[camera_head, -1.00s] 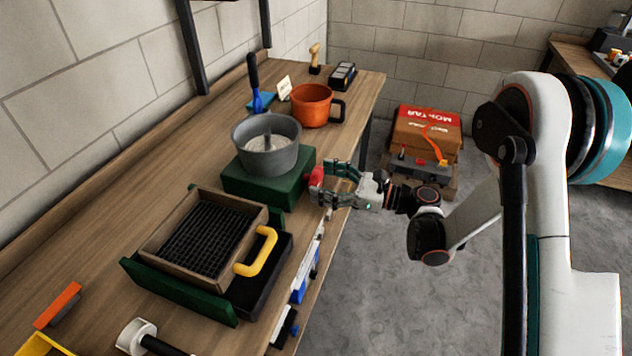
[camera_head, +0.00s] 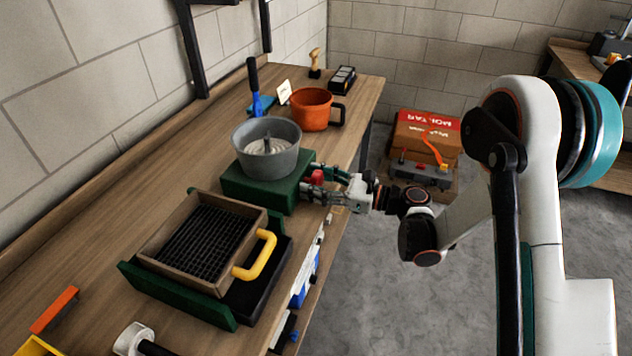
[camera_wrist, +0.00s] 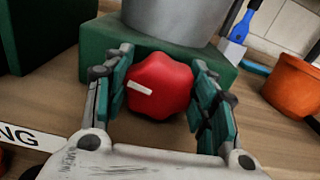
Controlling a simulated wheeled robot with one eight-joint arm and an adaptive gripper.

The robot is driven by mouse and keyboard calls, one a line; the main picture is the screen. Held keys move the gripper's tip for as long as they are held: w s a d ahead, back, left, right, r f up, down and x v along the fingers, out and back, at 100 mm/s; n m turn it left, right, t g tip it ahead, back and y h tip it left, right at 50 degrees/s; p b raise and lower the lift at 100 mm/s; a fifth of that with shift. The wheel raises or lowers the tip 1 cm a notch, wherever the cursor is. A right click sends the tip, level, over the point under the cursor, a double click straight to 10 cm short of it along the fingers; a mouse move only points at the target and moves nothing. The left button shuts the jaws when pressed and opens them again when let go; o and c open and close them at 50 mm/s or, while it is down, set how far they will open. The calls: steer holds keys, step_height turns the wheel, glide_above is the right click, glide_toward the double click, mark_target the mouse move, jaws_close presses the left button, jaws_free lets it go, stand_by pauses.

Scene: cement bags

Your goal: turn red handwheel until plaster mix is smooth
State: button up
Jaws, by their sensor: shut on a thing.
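The red handwheel (camera_wrist: 160,88) has a lobed rim and a white mark, which lies at its left side in the wrist view. It sits at the front of the green base (camera_head: 258,188), and a small part of it (camera_head: 317,177) shows in the head view. My gripper (camera_head: 312,183) is shut on the handwheel, with one finger at each side of it. In the wrist view my gripper (camera_wrist: 163,98) has its teal pads against the wheel's edges. The grey mixing bowl (camera_head: 266,140) stands upright on the base. Pale plaster mix (camera_head: 266,146) with ridged streaks shows inside it.
A sieve tray (camera_head: 203,240) with a yellow handle (camera_head: 257,256) stands in front of the base on the bench (camera_head: 110,235). An orange pot (camera_head: 312,108) and a blue brush (camera_head: 254,90) stand behind the bowl. A mortar box (camera_head: 425,132) is on the floor at the right.

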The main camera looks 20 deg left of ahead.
steer(key=shift+m, duration=0.3)
steer(key=shift+w+m+b, duration=0.15)
steer(key=shift+m+b, duration=0.75)
steer(key=shift+m, duration=1.8)
steer(key=o, duration=1.1)
steer(key=shift+d, duration=0.1)
steer(key=d, duration=0.8)
steer(key=s+d, duration=0.1)
steer(key=d, duration=0.2)
steer(key=shift+d, duration=0.4)
steer(key=shift+w, duration=0.1)
